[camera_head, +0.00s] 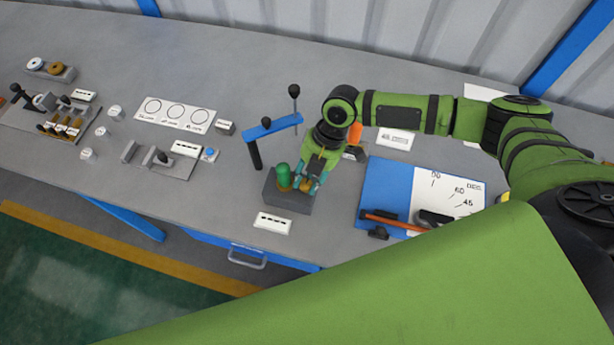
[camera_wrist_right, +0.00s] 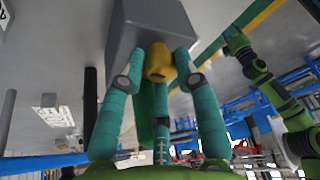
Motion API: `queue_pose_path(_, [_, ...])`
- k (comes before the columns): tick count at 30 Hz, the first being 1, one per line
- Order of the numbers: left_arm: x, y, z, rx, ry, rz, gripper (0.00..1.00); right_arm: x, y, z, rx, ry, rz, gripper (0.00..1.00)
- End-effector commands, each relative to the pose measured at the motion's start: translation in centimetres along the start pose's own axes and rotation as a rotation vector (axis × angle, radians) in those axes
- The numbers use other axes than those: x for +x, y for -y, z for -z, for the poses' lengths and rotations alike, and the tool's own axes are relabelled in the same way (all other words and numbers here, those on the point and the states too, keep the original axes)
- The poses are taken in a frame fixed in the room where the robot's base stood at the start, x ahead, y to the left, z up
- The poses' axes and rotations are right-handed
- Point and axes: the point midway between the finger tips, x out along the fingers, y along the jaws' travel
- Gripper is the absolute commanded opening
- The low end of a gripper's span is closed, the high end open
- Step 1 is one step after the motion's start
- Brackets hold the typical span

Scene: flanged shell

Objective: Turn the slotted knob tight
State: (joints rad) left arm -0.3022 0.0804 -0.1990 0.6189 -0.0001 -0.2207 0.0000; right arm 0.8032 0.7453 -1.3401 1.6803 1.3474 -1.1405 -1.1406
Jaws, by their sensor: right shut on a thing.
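The slotted knob, yellow-brown (camera_wrist_right: 158,62), stands out from one face of a grey block (camera_wrist_right: 150,27) in the right wrist view. My right gripper (camera_wrist_right: 155,68) has its teal fingers closed on either side of the knob. In the head view the right gripper (camera_head: 308,183) points down at the right part of the grey block (camera_head: 285,195), and the knob is mostly hidden by the fingers. The slot itself cannot be made out. A green domed cylinder (camera_head: 284,176) stands on the same block, left of the fingers. My left gripper does not show.
A blue arm on a dark post (camera_head: 272,128) stands close behind the block. A white label (camera_head: 272,222) lies in front. A blue board (camera_head: 385,190) with an orange-handled tool lies to the right. The table left of the block is partly clear.

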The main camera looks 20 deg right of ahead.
Motion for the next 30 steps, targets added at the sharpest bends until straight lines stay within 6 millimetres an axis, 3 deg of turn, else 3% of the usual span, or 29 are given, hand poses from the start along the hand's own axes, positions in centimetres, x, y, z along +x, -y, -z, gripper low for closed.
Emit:
queue_pose_path(18, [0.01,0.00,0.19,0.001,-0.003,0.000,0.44,0.53,1.21,-0.13,0.528,0.010,-0.202,0.00])
queue_pose_path(30, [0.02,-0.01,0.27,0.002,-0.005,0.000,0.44,0.65,1.40,0.02,0.758,0.013,-0.295,0.00])
